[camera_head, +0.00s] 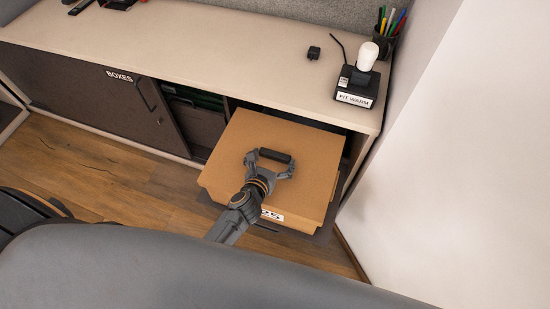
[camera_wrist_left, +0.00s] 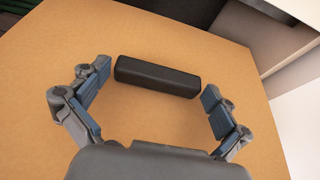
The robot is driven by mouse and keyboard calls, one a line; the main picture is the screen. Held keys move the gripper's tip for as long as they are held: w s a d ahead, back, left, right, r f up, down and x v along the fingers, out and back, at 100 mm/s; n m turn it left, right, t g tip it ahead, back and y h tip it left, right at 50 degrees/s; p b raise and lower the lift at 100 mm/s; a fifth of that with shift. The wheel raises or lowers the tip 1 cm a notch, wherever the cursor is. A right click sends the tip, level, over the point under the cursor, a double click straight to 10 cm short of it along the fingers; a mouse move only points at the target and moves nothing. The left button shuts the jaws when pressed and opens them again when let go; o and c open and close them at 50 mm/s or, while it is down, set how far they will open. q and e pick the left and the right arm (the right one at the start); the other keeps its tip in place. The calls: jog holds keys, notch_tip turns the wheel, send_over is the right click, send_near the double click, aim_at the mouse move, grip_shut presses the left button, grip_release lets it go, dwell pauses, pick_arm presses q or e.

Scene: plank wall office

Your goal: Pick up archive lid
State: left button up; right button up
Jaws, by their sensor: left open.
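The archive lid (camera_head: 296,146) is a flat brown cardboard cover on top of a box on a low pull-out shelf of the cabinet. It has a black bar handle (camera_head: 274,155) in the middle. My left gripper (camera_head: 270,164) is open over the lid, with its fingers spread around the two ends of the handle. In the left wrist view, the black handle (camera_wrist_left: 157,76) lies just ahead, between the open fingertips (camera_wrist_left: 153,92), with gaps on both sides. I cannot tell the exact height of the fingers above the lid. The right gripper is not in view.
A pale cabinet top (camera_head: 200,42) overhangs the back of the box. A label maker-like device (camera_head: 357,85) with a white knob and a pen cup (camera_head: 386,38) stand on it. A dark sliding door (camera_head: 105,92) marked BOXES is at left. A white wall (camera_head: 450,160) is close at right.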

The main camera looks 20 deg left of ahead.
pick_arm(q)
jog(key=c, duration=1)
